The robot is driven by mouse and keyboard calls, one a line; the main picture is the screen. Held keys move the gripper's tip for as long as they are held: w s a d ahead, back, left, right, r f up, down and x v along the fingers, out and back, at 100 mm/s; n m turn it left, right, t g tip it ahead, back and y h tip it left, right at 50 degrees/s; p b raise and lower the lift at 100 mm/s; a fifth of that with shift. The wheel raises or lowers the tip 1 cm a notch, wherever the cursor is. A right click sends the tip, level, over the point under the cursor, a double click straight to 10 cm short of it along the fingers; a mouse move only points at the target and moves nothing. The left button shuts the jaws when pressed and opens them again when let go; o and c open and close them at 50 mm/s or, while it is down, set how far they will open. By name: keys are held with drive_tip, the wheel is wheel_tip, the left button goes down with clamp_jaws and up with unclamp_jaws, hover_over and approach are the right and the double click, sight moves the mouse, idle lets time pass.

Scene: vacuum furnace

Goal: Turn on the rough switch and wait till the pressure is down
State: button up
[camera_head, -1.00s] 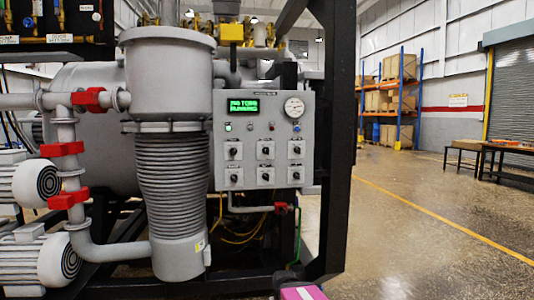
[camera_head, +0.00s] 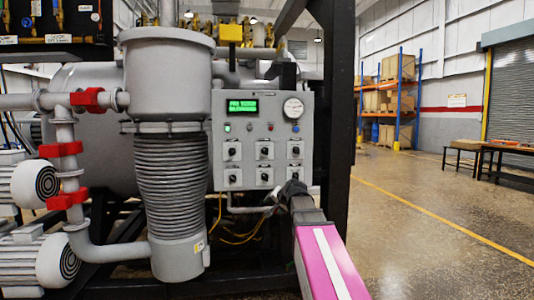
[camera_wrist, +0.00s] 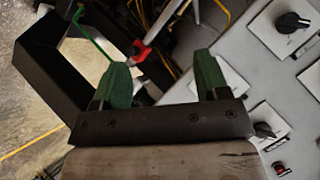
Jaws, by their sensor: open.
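The grey control panel (camera_head: 280,118) faces me with two rows of black rotary knobs, a lit green display (camera_head: 243,106) and a round pressure gauge (camera_head: 293,108). The labels are too small to read, so I cannot tell which knob is the rough switch. My gripper (camera_wrist: 165,72) is open and empty, with green fingers apart. In the head view my gripper (camera_head: 292,188) is at the panel's lower right corner, just below the lower right knob (camera_head: 296,173). In the wrist view, knobs (camera_wrist: 264,130) lie to the right of the fingers; none is between them.
A black frame post (camera_head: 338,110) stands right of the panel. A red-handled valve (camera_wrist: 138,52) and cables lie beyond the fingers in the wrist view. The ribbed grey column (camera_head: 172,175) stands left of the panel.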

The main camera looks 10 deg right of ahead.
sight(266, 151)
wheel_tip(266, 151, up, 23)
drive_tip(key=w+d+m+t+y, duration=0.1)
drive_tip(key=w+d+m+t, duration=0.2)
drive_tip(key=t, duration=0.2)
drive_tip(key=x, duration=1)
drive_tip(key=shift+a+f, duration=0.3)
drive_tip(key=shift+a, duration=0.1)
drive_tip(key=c, duration=0.9)
